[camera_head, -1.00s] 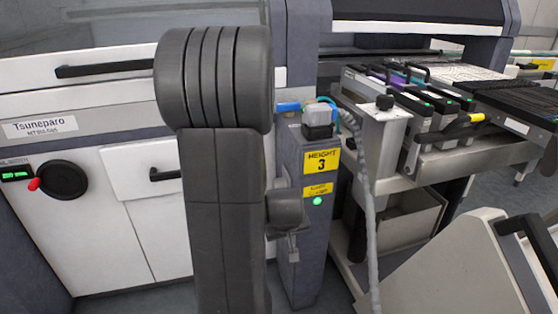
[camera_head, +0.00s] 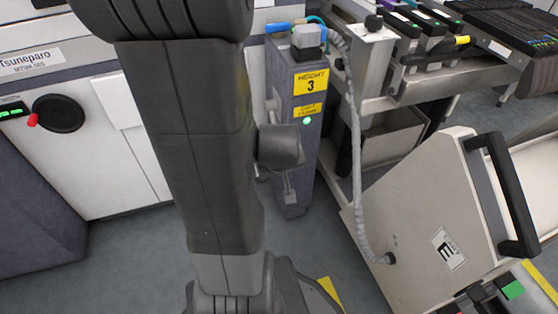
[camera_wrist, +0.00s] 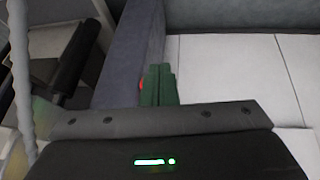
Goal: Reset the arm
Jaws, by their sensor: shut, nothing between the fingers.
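My arm (camera_head: 195,130) stands in the left middle of the head view, a dark grey column of links running from top to bottom. My gripper is not clearly seen in the head view. In the wrist view my gripper (camera_wrist: 159,84) shows as dark green fingers pressed together, shut and empty. Behind the fingers are a blue-grey post and pale cabinet panels (camera_wrist: 232,60); nothing touches the fingers as far as I can see.
A grey post labelled HEIGHT 3 (camera_head: 311,130) stands just right of my arm. A trolley panel with a black handle (camera_head: 425,205) and a grey hose (camera_head: 355,160) are further right. The white Tsuneparo machine (camera_head: 105,160) is at left. Grey floor (camera_head: 110,260) is open at lower left.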

